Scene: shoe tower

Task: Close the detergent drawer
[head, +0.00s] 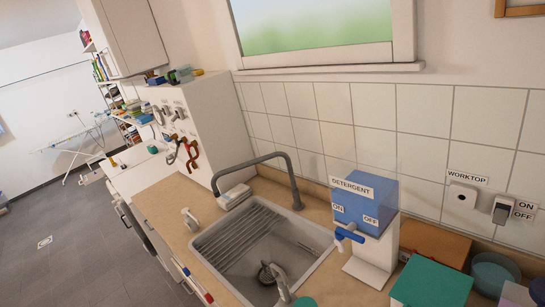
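No drawer marked detergent can be made out. A blue box labelled DETERGENT (366,203) stands on a white stand at the right of the sink, with ON and OFF marks and a blue lever (349,234) on its front. Along the worktop's left front edge are fronts with dark handles (128,217), seen steeply from above, so I cannot tell whether any is open. A small pale part (88,178) juts out by the white unit farther back; it is too small to identify.
The sink (245,250) with its grey tap (268,160) is set in the tan worktop (160,200). A teal box (431,284) and an orange box (433,243) stand at the right. A tall white cabinet (197,120) stands behind. Grey floor (60,250) at left is mostly clear.

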